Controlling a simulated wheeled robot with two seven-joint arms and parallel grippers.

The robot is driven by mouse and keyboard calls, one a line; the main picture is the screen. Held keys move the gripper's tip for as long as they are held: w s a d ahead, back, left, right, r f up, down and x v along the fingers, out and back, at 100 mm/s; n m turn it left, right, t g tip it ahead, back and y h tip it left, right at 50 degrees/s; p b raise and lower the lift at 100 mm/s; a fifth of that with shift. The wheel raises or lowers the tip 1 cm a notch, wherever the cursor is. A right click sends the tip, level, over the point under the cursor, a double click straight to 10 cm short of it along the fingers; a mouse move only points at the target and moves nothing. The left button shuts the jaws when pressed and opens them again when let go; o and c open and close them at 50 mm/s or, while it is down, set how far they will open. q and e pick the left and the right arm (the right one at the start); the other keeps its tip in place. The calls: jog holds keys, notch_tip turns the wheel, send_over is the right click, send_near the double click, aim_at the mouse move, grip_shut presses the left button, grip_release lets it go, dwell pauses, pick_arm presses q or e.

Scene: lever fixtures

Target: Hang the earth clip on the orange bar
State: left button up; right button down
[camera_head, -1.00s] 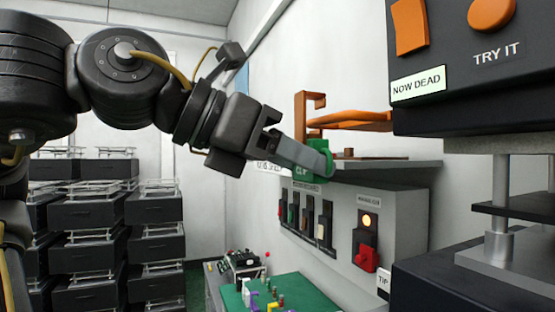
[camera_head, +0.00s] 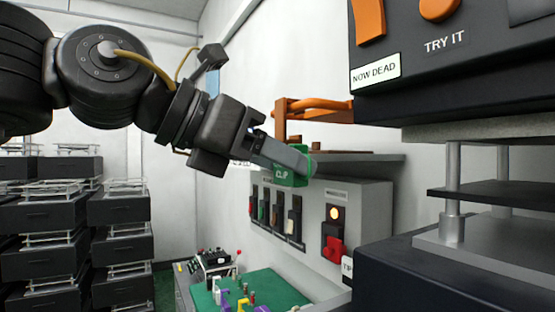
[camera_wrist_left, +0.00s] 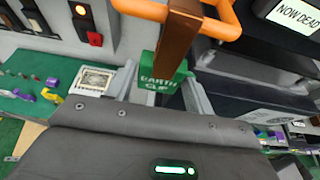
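The green earth clip (camera_head: 288,172) is at the tip of my left gripper (camera_head: 292,158), close below the orange bar (camera_head: 318,103) in the head view. In the left wrist view the clip (camera_wrist_left: 160,82) shows its lettering between the two grey fingers (camera_wrist_left: 165,92), which are shut on it. The orange bar (camera_wrist_left: 222,28) bends across the top there. Its brownish post (camera_wrist_left: 178,48) crosses in front of part of the clip. I cannot tell whether clip and post touch. My right gripper is not in view.
A grey shelf (camera_head: 365,158) lies behind the clip. Below is a grey panel with switches and a red knob (camera_head: 333,248). A dark cabinet labelled "NOW DEAD" (camera_head: 376,75) stands close on the right. A green-topped bench (camera_head: 270,287) is lower down. Stacked dark boxes (camera_head: 120,208) stand at left.

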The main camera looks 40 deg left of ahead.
pick_arm(q)
jog(key=o, duration=0.3)
jog(key=shift+o, duration=0.2)
jog(key=b+v, duration=0.1)
jog(key=v, duration=1)
jog(key=shift+w, duration=0.1)
